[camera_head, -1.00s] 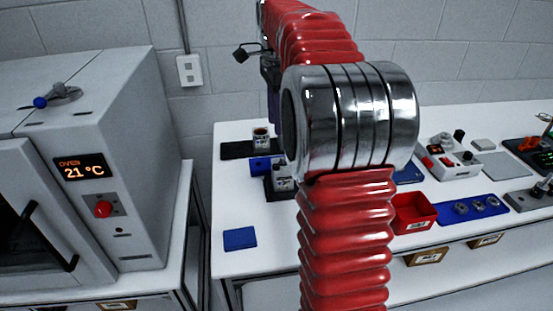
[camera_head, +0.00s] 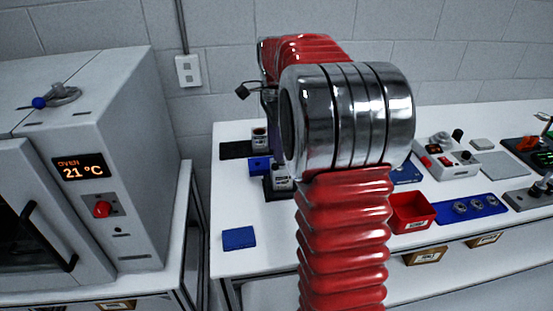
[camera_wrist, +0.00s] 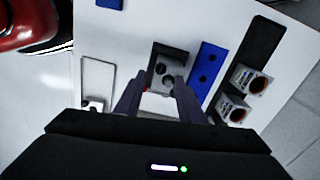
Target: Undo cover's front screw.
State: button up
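In the wrist view a small grey unit (camera_wrist: 171,70) with dark round spots on top sits in a black holder. It is probably the servo with its cover. Which spot is the front screw is too small to tell. My gripper (camera_wrist: 158,84) has its two dark fingers apart, above and on the near side of the unit, with nothing visible between the tips. Its height above the unit is unclear.
Beside the unit is a blue block (camera_wrist: 207,70) with two holes, then a black mat (camera_wrist: 262,45) bearing two grey parts with copper-coloured centres. A grey plate (camera_wrist: 98,75) lies left. A red bin (camera_head: 411,213) and blue tray (camera_head: 486,215) stand right.

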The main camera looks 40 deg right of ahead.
aim_at(276, 165)
jog(key=shift+f, duration=2.6)
jog(key=shift+c, duration=0.2)
grip_shut()
jog(key=shift+s+d, duration=0.1)
jog(key=shift+d, duration=0.1)
jog(key=shift+a, duration=0.15)
